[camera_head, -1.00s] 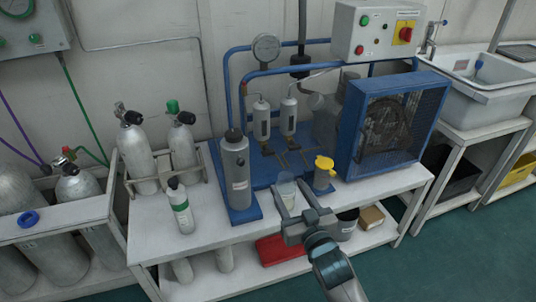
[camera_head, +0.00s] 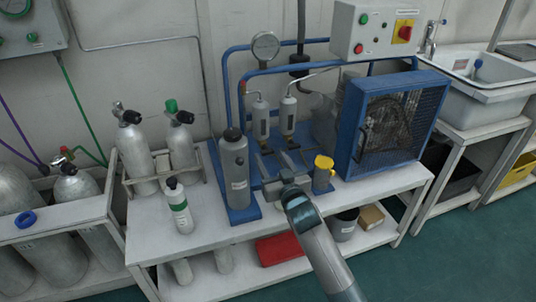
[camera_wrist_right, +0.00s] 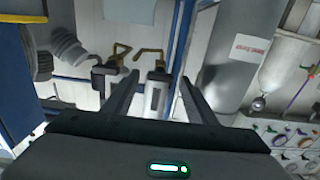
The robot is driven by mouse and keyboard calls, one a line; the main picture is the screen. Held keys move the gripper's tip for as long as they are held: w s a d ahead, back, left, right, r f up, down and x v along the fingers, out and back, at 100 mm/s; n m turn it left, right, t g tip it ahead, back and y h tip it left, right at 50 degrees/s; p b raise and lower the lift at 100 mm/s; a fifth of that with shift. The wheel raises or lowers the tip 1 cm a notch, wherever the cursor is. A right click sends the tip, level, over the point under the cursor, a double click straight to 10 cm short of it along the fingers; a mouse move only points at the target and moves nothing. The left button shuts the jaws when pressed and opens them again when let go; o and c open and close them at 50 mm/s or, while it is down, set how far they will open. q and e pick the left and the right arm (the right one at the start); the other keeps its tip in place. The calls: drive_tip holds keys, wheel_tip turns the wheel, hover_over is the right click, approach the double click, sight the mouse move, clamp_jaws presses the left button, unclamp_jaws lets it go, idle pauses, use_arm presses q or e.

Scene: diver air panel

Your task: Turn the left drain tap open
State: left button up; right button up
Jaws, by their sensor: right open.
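Two small upright grey cylinders stand at the back of the blue frame, each with a brass tap at its foot. The left drain tap (camera_head: 266,148) sits under the left cylinder (camera_head: 260,120). My right gripper (camera_head: 277,164) is open and empty, reaching over the bench just in front of the taps. The right wrist view looks upside down. There the left tap (camera_wrist_right: 150,52) and its cylinder (camera_wrist_right: 156,92) appear between the fingers (camera_wrist_right: 157,78), with the tap beyond the tips. The other tap (camera_wrist_right: 122,50) lies outside the left-hand finger. My left gripper is out of view.
A tall grey cylinder (camera_head: 234,165) stands close left of my right gripper. A small bottle (camera_head: 179,207) stands on the bench's clearer left front.

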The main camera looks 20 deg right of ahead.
sight(268, 154)
drive_tip(key=shift+w, duration=1.6)
drive_tip(key=shift+c, duration=0.4)
drive_tip(key=c, duration=1)
